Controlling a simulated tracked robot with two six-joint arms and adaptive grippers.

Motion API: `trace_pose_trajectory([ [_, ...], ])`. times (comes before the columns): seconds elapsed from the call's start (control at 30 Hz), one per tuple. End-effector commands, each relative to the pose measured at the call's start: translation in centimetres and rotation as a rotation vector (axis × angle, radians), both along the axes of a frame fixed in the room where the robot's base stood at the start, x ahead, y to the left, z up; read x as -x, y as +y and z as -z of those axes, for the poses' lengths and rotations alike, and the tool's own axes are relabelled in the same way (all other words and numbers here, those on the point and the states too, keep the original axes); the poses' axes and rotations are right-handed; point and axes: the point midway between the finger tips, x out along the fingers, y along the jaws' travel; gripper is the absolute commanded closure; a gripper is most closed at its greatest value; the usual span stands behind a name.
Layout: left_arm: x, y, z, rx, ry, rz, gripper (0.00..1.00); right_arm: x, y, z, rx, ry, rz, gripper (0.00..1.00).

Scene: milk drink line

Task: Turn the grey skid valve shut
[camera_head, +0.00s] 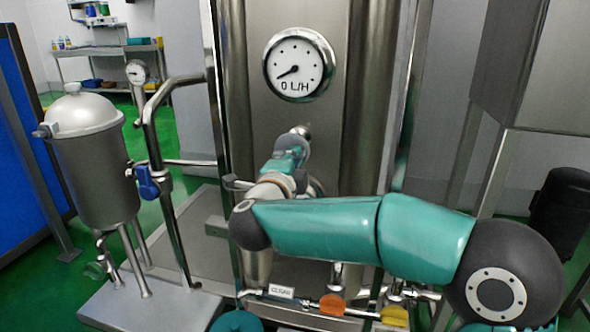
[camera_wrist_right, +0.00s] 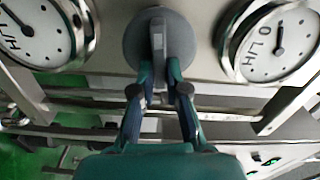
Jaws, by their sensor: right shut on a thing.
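The grey skid valve shows in the right wrist view as a round grey knob (camera_wrist_right: 137,45) with a raised bar handle, which stands upright in that picture. My right gripper (camera_wrist_right: 160,72) is shut on this bar, one finger on each side. In the head view my right gripper (camera_head: 288,160) reaches to the front of the steel skid, below the dial gauge (camera_head: 299,64). The gauge is marked 0 L/H and its needle points to the lower left. In the head view the arm and gripper hide most of the valve. My left gripper is not in view.
A lidded steel vessel (camera_head: 95,170) and a pipe with a blue valve handle (camera_head: 148,182) stand at left. An orange handle (camera_head: 332,304) and a yellow handle (camera_head: 394,316) sit low on the skid. Green floor shows at left.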

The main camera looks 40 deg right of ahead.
Motion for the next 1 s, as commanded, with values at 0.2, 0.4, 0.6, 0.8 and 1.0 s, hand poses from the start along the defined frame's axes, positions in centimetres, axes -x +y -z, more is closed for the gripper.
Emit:
trace_pose_trajectory([
  [0.2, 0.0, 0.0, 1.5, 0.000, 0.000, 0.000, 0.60, 0.0, 0.1, 1.0, -0.071, -0.063, 0.000, 1.00],
  [0.4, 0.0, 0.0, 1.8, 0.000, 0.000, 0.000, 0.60, 0.0, 0.1, 0.9, -0.096, -0.092, 0.000, 1.00],
  [0.6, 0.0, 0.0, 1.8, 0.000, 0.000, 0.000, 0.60, 0.0, 0.1, 0.9, -0.101, -0.098, 0.000, 1.00],
  [0.8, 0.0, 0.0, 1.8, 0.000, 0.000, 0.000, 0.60, 0.0, 0.1, 0.9, -0.101, -0.096, 0.001, 1.00],
  [1.0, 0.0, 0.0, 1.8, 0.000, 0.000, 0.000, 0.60, 0.0, 0.1, 0.7, -0.099, -0.099, 0.001, 0.61],
])
